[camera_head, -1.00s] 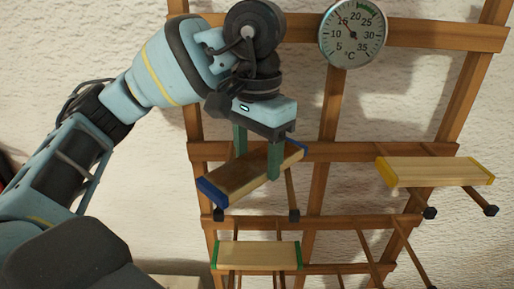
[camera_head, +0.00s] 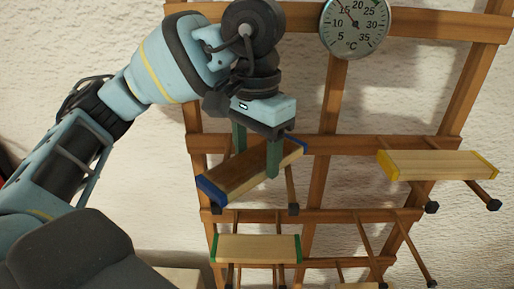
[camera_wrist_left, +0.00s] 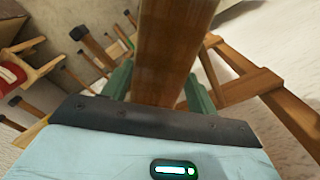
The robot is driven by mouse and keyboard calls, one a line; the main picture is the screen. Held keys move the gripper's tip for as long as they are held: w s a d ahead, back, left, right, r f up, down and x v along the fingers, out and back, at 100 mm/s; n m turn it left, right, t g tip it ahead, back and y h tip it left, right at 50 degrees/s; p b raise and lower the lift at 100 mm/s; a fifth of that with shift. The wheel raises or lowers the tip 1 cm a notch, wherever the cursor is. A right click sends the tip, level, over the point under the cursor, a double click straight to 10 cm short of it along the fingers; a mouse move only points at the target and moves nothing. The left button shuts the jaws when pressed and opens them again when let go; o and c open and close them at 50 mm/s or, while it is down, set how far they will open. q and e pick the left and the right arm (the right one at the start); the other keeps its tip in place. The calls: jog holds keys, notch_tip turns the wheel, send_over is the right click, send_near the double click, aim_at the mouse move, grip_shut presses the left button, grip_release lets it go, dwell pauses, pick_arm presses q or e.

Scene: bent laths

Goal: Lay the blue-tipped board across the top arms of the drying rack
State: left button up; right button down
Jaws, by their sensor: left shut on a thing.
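The blue-tipped board (camera_head: 236,182) is a brown wooden lath with blue ends, at the upper left of the drying rack (camera_head: 330,100). My left gripper (camera_head: 257,158) is shut on its middle, one green finger on each side. In the head view the board slants, its left end nearer and lower in the picture. It overlaps two capped rack arms; I cannot tell whether it touches them. In the left wrist view, the board (camera_wrist_left: 172,50) runs between the green fingers. My right gripper is not in view.
A yellow-tipped board (camera_head: 437,164) lies on the arms at the right. A green-tipped board (camera_head: 257,248) lies on lower arms. A round thermometer (camera_head: 356,22) hangs at the top. Bare arms (camera_head: 405,240) stick out at lower right.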

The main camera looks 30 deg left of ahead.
aim_at(256, 159)
pick_arm(q)
jog(key=o, duration=1.2)
jog(key=shift+r, duration=0.1)
jog(key=shift+r, duration=3.8)
jog(key=shift+f, duration=0.1)
